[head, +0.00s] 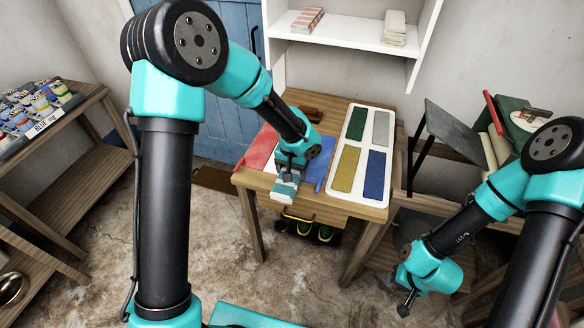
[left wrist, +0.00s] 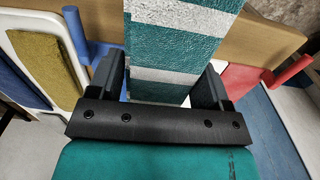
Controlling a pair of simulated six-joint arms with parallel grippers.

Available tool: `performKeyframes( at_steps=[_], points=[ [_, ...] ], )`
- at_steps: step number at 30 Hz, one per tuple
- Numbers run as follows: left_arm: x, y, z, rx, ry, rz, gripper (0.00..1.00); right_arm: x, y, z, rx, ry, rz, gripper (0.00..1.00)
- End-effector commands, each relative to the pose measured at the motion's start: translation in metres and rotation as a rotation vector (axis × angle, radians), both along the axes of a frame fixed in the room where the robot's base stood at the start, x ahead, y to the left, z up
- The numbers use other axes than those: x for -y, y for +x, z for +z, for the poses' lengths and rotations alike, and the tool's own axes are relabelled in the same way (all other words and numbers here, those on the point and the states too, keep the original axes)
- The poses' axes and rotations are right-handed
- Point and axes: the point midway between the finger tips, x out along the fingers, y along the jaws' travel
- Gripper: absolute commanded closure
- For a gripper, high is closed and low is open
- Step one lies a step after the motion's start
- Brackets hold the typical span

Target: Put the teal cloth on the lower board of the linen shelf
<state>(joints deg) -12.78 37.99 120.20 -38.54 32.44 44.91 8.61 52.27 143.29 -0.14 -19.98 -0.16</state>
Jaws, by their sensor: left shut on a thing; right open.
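The teal cloth (head: 285,190), striped teal and white, is a folded flat piece held by my left gripper (head: 290,174) over the front-left part of the wooden table. In the left wrist view the cloth (left wrist: 185,45) sits between the two fingers of my left gripper (left wrist: 160,85), which is shut on it. The white linen shelf (head: 345,43) is on the wall at the back. Its lowest visible board carries a red-and-white folded cloth (head: 307,20) at left and a cream folded stack (head: 394,30) at right. My right gripper (head: 405,305) is open and empty, low at right.
A rack of cans (head: 40,105) stands left. The shelf board is clear between its two stacks.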

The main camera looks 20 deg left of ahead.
Motion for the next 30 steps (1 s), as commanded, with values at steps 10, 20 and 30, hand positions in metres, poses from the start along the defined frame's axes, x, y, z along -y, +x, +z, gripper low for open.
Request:
performKeyframes(
  at_steps=[10,20,30],
  points=[
    [0.0,0.0,0.0,0.0,0.0,0.0,0.53,0.0,0.0,0.0,0.0,0.0,0.0,0.6],
    [-0.01,0.01,0.013,0.006,0.005,-0.038,0.53,0.0,0.0,0.0,0.0,0.0,0.0,0.6],
    [-0.042,0.036,0.061,0.004,0.006,-0.204,0.53,0.0,0.0,0.0,0.0,0.0,0.0,0.6]
  ],
)
